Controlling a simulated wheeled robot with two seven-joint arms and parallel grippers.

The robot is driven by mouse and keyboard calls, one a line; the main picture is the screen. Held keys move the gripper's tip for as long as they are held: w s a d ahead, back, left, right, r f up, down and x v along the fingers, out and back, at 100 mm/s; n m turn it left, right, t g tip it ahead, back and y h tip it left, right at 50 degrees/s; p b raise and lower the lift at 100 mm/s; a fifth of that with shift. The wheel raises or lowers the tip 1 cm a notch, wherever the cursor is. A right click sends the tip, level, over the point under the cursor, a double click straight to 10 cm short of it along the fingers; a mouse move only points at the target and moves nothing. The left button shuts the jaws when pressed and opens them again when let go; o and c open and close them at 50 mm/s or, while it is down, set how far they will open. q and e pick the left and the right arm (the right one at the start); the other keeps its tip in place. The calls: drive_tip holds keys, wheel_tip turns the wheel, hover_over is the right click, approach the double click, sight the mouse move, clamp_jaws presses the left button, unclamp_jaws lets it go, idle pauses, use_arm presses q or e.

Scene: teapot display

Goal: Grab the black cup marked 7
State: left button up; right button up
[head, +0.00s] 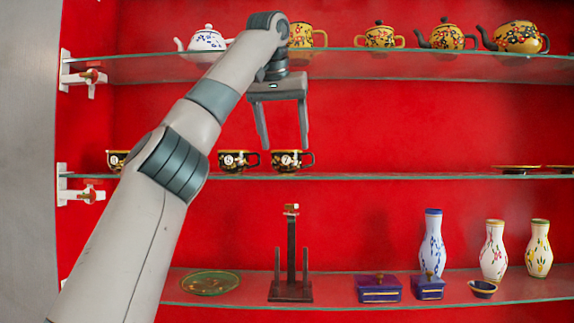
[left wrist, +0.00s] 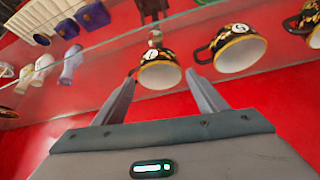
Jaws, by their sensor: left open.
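Black cups with floral patterns and round white number marks stand on the middle glass shelf. The rightmost black cup (head: 287,161) appears marked 7; its mark is small. In the left wrist view this black cup (left wrist: 158,74) shows between and beyond the fingertips, its handle on the left. My left gripper (head: 284,147) is open and empty, fingers pointing down, just above this cup in the head view. In the left wrist view the open fingers (left wrist: 160,77) frame the cup without visibly closing on it. My right gripper is not in view.
Another black cup (head: 233,161) stands close to its left, and a third black cup (head: 117,160) is partly behind my arm. The upper glass shelf (head: 350,63) holds teapots. The middle shelf is clear to the right until the plates (head: 517,168).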

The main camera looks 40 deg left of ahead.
sight(287, 157)
use_arm(q)
drive_tip(key=shift+p+x, duration=0.65)
drive_tip(key=shift+x, duration=2.3)
drive_tip(key=shift+d, duration=0.1)
drive_tip(key=c, duration=0.7)
